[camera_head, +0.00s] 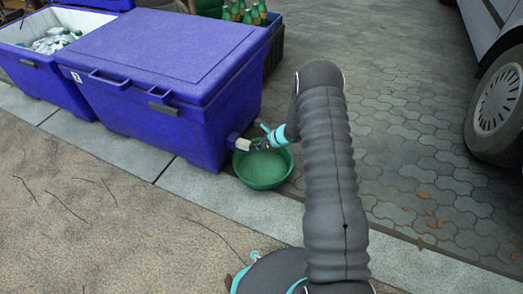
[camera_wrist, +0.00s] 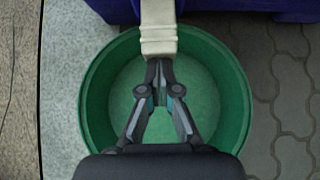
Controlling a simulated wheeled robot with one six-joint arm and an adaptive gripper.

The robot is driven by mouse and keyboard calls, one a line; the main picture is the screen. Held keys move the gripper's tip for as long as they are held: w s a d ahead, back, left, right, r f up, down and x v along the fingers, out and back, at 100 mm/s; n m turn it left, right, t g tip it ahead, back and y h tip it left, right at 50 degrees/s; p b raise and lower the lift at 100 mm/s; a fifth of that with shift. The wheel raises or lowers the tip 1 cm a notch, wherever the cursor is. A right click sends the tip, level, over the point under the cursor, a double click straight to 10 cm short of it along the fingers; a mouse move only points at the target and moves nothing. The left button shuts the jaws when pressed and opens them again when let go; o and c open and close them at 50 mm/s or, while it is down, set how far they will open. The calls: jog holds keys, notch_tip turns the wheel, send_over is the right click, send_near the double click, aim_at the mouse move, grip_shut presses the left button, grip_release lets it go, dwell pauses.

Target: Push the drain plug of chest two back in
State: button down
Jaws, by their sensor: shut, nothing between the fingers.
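The closed blue chest (camera_head: 165,60) stands at the upper left in the head view, with a drain fitting low on its right end. The pale drain plug (camera_head: 243,144) sticks out there, and it shows in the wrist view (camera_wrist: 158,35) as a ribbed cream piece at the top. My gripper (camera_head: 258,145) is shut and empty. Its fingertips (camera_wrist: 159,62) are right at the plug's outer end, apparently touching or very close. How deep the plug sits in the chest is hidden.
A green basin (camera_head: 262,168) sits on the ground under the plug and my fingers. An open blue chest with ice (camera_head: 40,75) stands to the left. A crate of bottles (camera_head: 243,14) is behind. A car (camera_head: 495,80) stands at the right, with clear paving between.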

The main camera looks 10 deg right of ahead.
jog(key=shift+w+a, duration=0.2)
jog(key=shift+a, duration=0.1)
jog(key=shift+d, duration=0.1)
jog(key=s+d+r, duration=0.6)
jog(key=d+r, duration=0.1)
jog(key=d, duration=0.2)
jog(key=shift+s+d+p, duration=0.15)
jog(key=shift+s+p, duration=0.25)
jog(key=shift+p, duration=0.05)
